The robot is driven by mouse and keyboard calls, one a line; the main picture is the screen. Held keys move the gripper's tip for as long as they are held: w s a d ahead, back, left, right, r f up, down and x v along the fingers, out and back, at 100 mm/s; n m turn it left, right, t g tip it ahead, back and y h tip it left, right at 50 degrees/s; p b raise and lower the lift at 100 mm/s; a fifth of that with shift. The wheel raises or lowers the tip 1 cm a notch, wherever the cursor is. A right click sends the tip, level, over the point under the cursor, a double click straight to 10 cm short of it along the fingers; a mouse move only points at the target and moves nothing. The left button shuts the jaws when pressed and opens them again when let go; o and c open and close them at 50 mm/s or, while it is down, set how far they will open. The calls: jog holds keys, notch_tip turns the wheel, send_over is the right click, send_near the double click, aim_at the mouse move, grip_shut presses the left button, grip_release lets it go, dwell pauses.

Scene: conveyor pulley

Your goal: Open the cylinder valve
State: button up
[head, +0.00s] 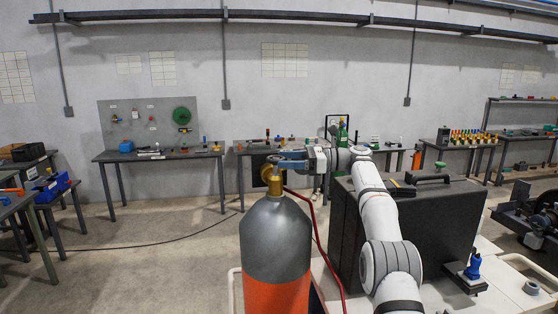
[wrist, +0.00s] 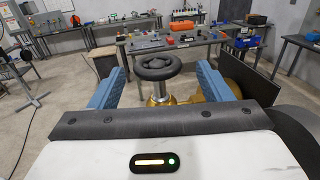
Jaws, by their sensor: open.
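A grey and orange gas cylinder (head: 275,240) stands upright in the head view, with a brass valve (head: 276,186) on its top. In the wrist view the valve's black round handwheel (wrist: 158,67) sits on a pale stem above the brass body (wrist: 161,100). My gripper (head: 284,160) is at the valve top, reaching in from the right in the head view. In the wrist view its two blue fingers (wrist: 160,75) are spread wide, one on each side of the handwheel, with a gap on both sides. The gripper holds nothing.
A brass round part (wrist: 238,92) lies beside the valve, close to the right finger. A red hose (head: 316,235) hangs right of the cylinder.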

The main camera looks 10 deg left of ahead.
jog(key=d, duration=0.4)
jog(key=shift+w+d, duration=0.15)
jog(key=shift+w, duration=0.15)
jog(key=shift+s, duration=0.1)
